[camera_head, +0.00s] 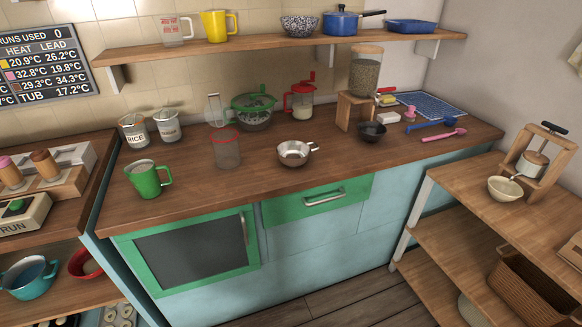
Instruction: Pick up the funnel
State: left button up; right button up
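A steel wide-mouthed vessel with a short side handle (294,153) sits on the wooden counter, right of a clear red-rimmed container (226,150). It has a funnel-like shape, but I cannot see whether its bottom is open. A small dark bowl-shaped piece (371,132) sits farther right, in front of the wooden stand; it could also be a funnel, and I cannot tell which one is. Neither of my grippers shows in the head view.
A green mug (149,178) stands at the counter's left front. A grain hopper (365,72) rises on a wooden stand (355,113). The counter's front middle is clear. A shelf (258,46) overhangs the back.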

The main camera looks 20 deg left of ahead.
aim_at(286, 150)
jog(key=k, duration=0.95)
jog(key=z, duration=0.75)
jog(key=i, duration=0.55)
jog(key=z, duration=0.8)
jog(key=i, duration=0.8)
jog(key=u, duration=0.7)
jog(key=i, duration=0.8)
jog(key=u, duration=0.8)
